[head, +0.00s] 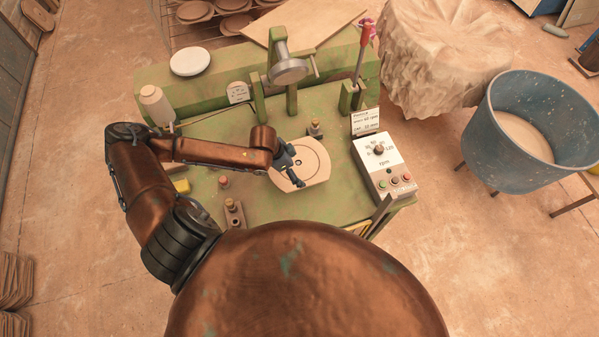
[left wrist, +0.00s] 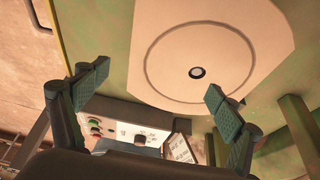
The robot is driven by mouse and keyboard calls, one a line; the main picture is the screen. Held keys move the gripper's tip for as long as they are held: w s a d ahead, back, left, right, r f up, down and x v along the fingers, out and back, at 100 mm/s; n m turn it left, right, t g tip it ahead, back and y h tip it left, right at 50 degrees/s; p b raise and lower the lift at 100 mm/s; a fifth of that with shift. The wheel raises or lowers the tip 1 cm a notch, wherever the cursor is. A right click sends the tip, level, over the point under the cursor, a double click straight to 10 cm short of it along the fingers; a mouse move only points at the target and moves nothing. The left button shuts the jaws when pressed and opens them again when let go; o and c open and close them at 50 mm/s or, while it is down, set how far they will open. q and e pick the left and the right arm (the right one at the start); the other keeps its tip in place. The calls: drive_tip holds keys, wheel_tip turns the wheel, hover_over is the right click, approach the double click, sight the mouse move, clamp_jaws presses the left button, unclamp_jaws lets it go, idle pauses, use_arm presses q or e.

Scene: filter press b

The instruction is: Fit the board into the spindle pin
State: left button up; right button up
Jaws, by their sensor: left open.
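The board (head: 317,158) is a pale beige plate with cut corners, lying on the green machine top. I cannot tell whether the spindle pin is inside that centre; no separate pin is clear. My left gripper (head: 291,178) is over the left part of the board in the head view. My right gripper is out of view.
Brass-topped posts stand behind the board (head: 315,128) and in front left of it (head: 231,206). A control box (head: 380,163) with a dial and buttons is at the right. A gauge (head: 238,92) and green uprights stand behind. A blue tub (head: 528,125) is further right.

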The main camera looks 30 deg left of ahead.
use_arm(q)
drive_tip(key=v, duration=0.7)
idle(0.4)
